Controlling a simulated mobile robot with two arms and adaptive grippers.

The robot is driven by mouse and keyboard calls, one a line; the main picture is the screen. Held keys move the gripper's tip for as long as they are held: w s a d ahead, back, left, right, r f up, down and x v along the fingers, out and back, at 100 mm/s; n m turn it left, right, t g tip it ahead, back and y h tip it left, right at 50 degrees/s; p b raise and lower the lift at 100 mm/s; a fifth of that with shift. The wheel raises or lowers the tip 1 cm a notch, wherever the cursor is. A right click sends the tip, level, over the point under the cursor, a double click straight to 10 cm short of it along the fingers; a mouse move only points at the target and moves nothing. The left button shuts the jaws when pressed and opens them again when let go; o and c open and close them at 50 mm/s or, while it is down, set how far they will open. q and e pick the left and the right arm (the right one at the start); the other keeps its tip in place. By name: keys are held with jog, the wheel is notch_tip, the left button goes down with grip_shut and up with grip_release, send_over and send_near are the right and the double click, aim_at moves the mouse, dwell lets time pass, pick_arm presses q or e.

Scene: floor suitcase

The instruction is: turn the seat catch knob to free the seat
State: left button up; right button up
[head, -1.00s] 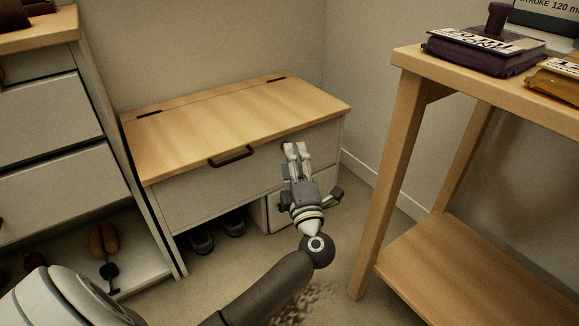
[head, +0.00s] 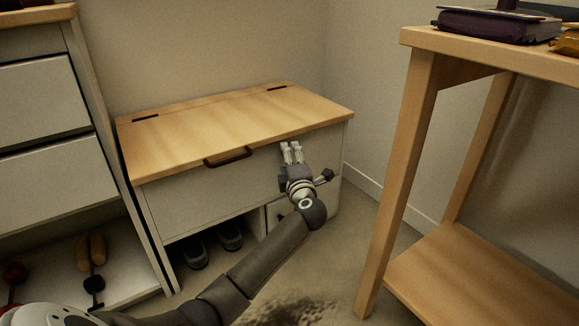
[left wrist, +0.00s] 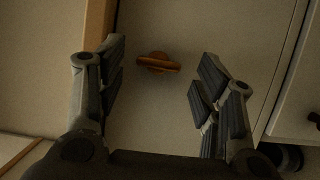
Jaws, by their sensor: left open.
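The seat is the wooden lid (head: 225,125) of a low white bench, and it lies closed. The seat catch knob (left wrist: 158,63), a small brass-orange bar on a round base, shows on the pale bench front in the left wrist view. Its bar lies nearly level. In the head view the knob is hidden by my left gripper (head: 291,152), which is at the right part of the bench front. The gripper is open and empty, its fingers (left wrist: 158,82) apart on either side of the knob in the picture. My right gripper is not in view.
A dark handle (head: 228,157) sits on the lid's front edge. Dark shoes (head: 230,236) stand in the bay below. A shoe cabinet (head: 50,185) is at left, a wooden table (head: 425,150) at right. Open floor lies between the bench and table.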

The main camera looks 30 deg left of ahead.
pick_arm(q)
jog(key=shift+w+a, duration=0.4)
